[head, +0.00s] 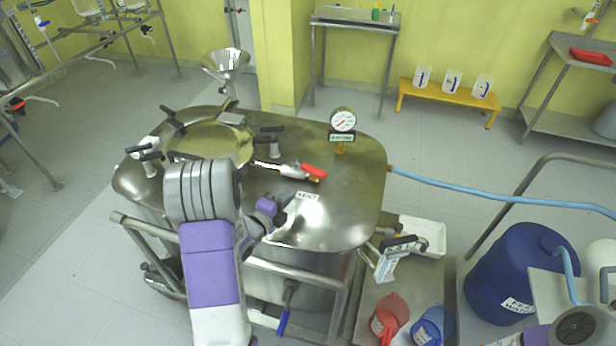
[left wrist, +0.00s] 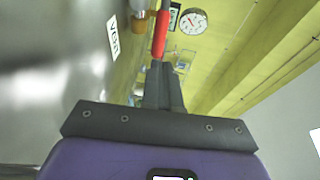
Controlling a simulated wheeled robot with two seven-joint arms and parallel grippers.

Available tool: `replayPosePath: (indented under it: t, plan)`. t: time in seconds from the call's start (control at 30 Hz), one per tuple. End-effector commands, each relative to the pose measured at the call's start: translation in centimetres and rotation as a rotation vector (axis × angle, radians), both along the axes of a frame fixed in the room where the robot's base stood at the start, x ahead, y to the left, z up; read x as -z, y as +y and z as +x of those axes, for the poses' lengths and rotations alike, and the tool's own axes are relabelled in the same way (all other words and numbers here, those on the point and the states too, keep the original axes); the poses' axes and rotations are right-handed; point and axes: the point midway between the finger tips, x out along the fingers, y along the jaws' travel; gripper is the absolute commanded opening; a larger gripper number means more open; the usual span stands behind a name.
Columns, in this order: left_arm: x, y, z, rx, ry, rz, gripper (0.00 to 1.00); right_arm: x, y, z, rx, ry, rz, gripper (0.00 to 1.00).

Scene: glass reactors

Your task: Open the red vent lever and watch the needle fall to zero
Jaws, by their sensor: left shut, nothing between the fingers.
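The red vent lever (head: 313,171) sits on a metal valve on top of the steel reactor (head: 345,220), its red end pointing right, near the VENT label (head: 307,196). In the left wrist view the red lever (left wrist: 160,35) appears just past my fingertips; I cannot tell whether they touch it. My left gripper (head: 281,216) is shut and empty, low over the reactor lid. Its dark fingers (left wrist: 165,85) are together in the wrist view. The pressure gauge (head: 343,120) stands behind the lever; it also shows in the wrist view (left wrist: 193,21). Its needle is too small to read. My right gripper is not in view.
Black clamp knobs (head: 272,130) and a round hatch (head: 205,146) are on the lid left of the lever. A rail (head: 170,238) runs along the reactor's front. A blue hose (head: 480,190) leads right. Blue drum (head: 515,275) and red jug (head: 390,318) stand at lower right.

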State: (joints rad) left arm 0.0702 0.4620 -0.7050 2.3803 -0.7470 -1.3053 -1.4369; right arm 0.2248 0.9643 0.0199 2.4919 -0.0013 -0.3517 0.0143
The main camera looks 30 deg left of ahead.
Motion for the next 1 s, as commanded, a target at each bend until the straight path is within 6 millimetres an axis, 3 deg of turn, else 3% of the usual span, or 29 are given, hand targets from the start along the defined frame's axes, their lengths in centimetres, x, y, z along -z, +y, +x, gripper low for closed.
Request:
replayPosePath:
  t: [0.3, 0.5, 1.0]
  plan:
    - [1.2, -0.4, 6.8, 0.003, -0.001, 0.0, 0.0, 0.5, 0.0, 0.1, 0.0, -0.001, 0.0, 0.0]
    - [1.5, -0.5, 9.4, 0.003, 0.0, 0.001, 0.0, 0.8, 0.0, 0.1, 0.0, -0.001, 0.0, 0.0]
    - [1.6, -0.5, 10.2, 0.001, 0.0, -0.001, 0.0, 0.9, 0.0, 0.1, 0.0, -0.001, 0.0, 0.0]
